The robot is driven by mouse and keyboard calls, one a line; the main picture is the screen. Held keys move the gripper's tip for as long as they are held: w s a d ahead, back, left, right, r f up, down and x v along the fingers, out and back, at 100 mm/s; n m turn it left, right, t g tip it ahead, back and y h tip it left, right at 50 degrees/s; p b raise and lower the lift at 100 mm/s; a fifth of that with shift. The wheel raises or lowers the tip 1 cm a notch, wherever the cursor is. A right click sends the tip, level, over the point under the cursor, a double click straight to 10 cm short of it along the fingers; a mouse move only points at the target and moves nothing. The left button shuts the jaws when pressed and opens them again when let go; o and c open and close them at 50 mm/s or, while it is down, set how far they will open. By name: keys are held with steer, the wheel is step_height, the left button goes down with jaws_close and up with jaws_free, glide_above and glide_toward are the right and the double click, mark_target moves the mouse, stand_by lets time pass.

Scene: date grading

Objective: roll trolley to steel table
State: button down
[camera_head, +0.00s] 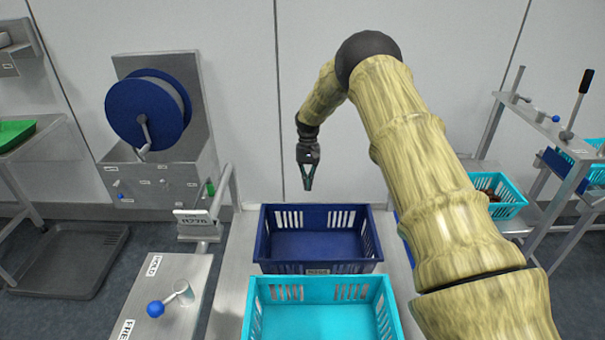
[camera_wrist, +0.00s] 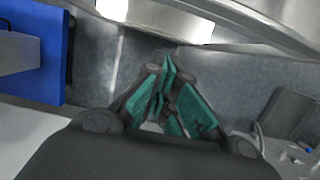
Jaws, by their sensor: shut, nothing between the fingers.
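My gripper (camera_head: 308,186) is shut and empty, pointing down above and behind a dark blue crate. In the wrist view its teal-padded fingers (camera_wrist: 166,75) meet at the tips, with bare floor beyond them. The dark blue crate (camera_head: 318,268) and a turquoise crate (camera_head: 320,281) stand one behind the other on a pale grey top (camera_head: 232,290). I cannot tell whether this top belongs to the trolley or the steel table. A metal frame with shelves (camera_head: 540,118) stands at the right; whether it is the trolley is unclear.
A blue reel (camera_head: 125,115) on a steel stand is at the back left. A steel panel (camera_head: 165,285) with a blue-knobbed lever (camera_head: 156,309) is at front left. A dark tray (camera_head: 65,275) lies on the floor. Another turquoise crate (camera_head: 508,208) sits low at right.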

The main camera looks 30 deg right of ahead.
steer(key=s+a+f+p, duration=0.2)
steer(key=s+f, duration=0.2)
steer(key=shift+s+a+f, duration=0.15)
steer(key=shift+a+f, duration=0.05)
steer(key=shift+a, duration=0.1)
stand_by(0.4)
